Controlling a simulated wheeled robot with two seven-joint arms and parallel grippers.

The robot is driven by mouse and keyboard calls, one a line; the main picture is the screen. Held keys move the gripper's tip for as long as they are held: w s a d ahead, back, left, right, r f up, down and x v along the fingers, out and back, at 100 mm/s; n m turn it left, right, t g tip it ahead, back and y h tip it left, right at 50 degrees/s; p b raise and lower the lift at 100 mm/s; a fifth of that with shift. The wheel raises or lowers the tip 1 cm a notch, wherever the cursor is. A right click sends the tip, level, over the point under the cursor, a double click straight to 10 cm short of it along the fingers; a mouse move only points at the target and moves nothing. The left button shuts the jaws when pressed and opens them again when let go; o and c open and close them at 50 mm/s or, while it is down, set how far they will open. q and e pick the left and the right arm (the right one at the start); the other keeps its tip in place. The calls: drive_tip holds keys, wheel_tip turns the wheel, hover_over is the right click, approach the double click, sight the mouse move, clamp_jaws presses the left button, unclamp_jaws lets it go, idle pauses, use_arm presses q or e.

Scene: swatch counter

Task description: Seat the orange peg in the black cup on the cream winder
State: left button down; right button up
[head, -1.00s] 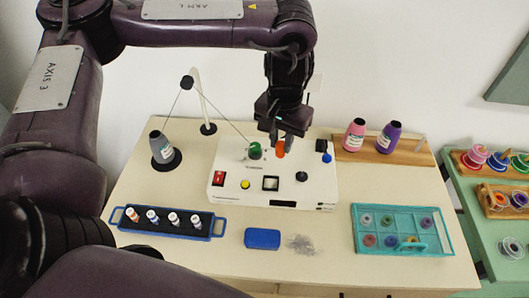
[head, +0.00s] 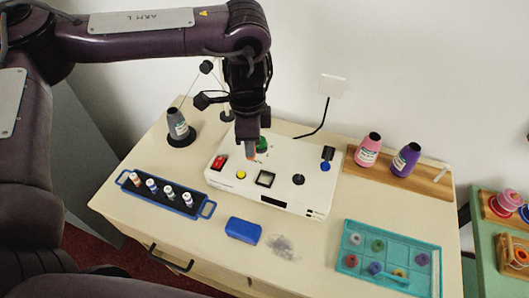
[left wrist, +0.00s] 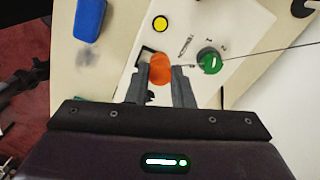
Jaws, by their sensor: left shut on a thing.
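The orange peg (left wrist: 160,69) is clasped between the fingertips of my left gripper (left wrist: 161,78) in the left wrist view. In the head view my left gripper (head: 250,138) hangs over the back left part of the cream winder (head: 225,182), beside the green knob (head: 262,142). The peg's lower end (head: 252,151) shows below the fingers, seemingly above the winder's top. The black cup (head: 328,153) stands at the winder's back right corner, behind a blue knob, well to the right of the peg. The inside of the cup cannot be made out. My right gripper is in neither view.
A grey thread cone (head: 177,124) stands left of the winder, with thread running up to a guide. A blue-edged vial tray (head: 165,192), blue box (head: 243,230) and teal divided tray (head: 390,287) lie in front. Pink (head: 368,150) and purple (head: 405,160) cones stand on a wooden board.

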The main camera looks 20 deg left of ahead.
use_arm(q)
drive_tip(key=m, duration=0.4)
drive_tip(key=shift+d+f+m, duration=0.2)
drive_tip(key=shift+d+m, duration=0.1)
drive_tip(key=shift+d, duration=0.05)
drive_tip(key=shift+d+f+m, duration=0.1)
drive_tip(key=shift+d+m, duration=0.1)
drive_tip(key=shift+m, duration=0.9)
drive_tip(key=d+m, duration=0.1)
drive_tip(key=m, duration=0.5)
drive_tip(key=d+f+m, duration=0.1)
drive_tip(key=m, duration=1.2)
drive_tip(key=shift+s+d+f+m, duration=0.3)
drive_tip(key=shift+d+f, duration=0.05)
drive_tip(key=shift+d, duration=0.05)
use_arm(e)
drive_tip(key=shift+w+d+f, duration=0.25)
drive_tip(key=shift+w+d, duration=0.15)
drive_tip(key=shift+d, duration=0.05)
use_arm(q)
drive_tip(key=shift+b, duration=0.3)
